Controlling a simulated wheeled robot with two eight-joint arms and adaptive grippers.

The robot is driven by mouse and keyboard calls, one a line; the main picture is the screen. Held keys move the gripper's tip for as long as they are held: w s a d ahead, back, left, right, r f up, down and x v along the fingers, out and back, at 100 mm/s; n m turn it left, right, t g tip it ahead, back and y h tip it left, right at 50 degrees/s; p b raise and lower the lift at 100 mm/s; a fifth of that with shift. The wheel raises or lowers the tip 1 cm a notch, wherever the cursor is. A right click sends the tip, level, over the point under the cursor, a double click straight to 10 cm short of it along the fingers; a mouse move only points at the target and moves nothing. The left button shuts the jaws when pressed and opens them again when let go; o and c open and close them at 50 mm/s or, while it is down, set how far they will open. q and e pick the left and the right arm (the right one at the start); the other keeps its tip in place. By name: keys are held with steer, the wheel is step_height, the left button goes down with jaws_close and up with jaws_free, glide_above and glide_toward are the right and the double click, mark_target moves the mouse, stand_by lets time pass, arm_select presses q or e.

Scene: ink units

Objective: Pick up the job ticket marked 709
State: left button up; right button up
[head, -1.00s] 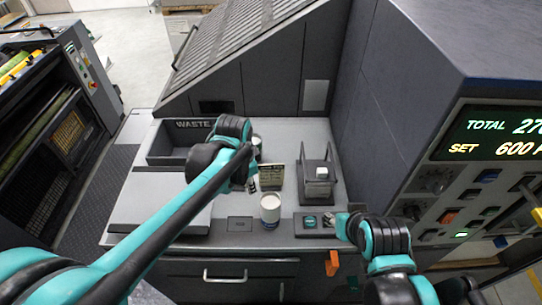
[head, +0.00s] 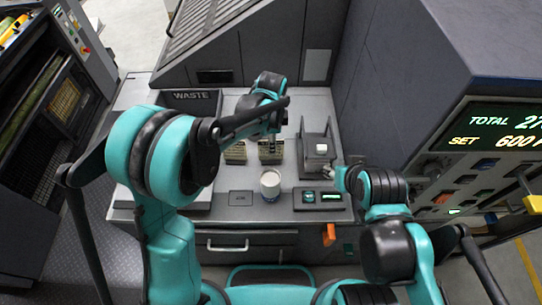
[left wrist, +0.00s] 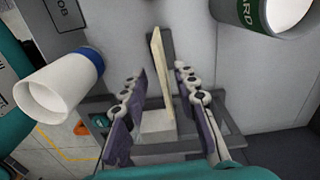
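My left gripper (head: 272,136) is just above and at the right ticket in the head view. In the left wrist view a thin tan ticket (left wrist: 159,70) stands edge-on between the open fingers of the left gripper (left wrist: 163,88), with gaps on both sides. My right gripper (head: 342,179) is at the right of the worktop, near the button panel; its fingers are mostly hidden.
A white cup (head: 270,183) stands in front of the tickets. It appears to be the blue-banded one in the left wrist view (left wrist: 58,86). A grey stand with a white block (head: 320,148) is to the right. A WASTE bin (head: 190,97) is behind left; the tall press (head: 420,70) bounds the right.

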arm_select(q)
glide_above(271, 159)
steer(key=shift+w+f+b, duration=0.2)
steer(key=shift+f+b, duration=0.2)
steer(key=shift+f, duration=1.8)
steer(key=shift+f+b, duration=0.25)
steer(key=shift+b, duration=0.05)
jaws_close()
